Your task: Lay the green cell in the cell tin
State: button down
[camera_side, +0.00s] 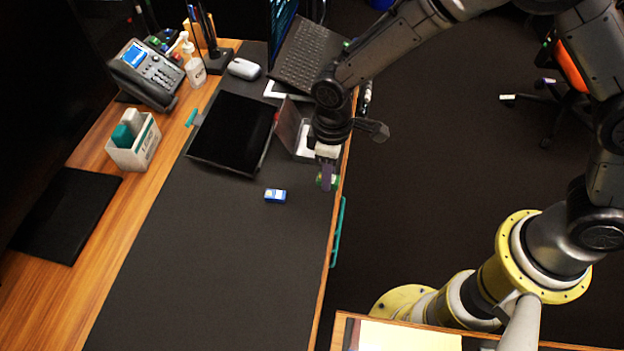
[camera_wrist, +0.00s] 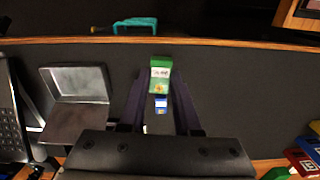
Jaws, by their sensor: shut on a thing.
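My gripper (camera_side: 327,180) is shut on the green cell (camera_wrist: 160,78), which shows between the purple fingers in the wrist view. In the side view, green edges of the cell (camera_side: 335,181) show around the fingers, near the desk's right edge. The cell tin (camera_side: 286,122) stands open with its lid raised, just above and left of my gripper in the side view. My arm hides part of it there. In the wrist view the grey tin (camera_wrist: 76,120) lies to the left of the held cell. Its visible floor looks empty.
A blue cell (camera_side: 275,195) lies on the dark desk mat, left of my gripper; it also shows below the green cell in the wrist view (camera_wrist: 160,104). A black tablet-like panel (camera_side: 232,132) and a laptop (camera_side: 312,55) stand nearby. The lower mat is clear.

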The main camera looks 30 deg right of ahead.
jog(key=s+d+r, duration=0.4)
jog(key=s, duration=0.3)
send_over(312, 152)
jog(key=shift+n, duration=0.4)
jog(key=f, duration=0.8)
jog(key=shift+s+d, duration=0.1)
jog(key=shift+s, duration=0.25)
jog(key=shift+w+f, duration=0.4)
jog(key=shift+f, duration=1.55)
jog(key=shift+f, duration=0.2)
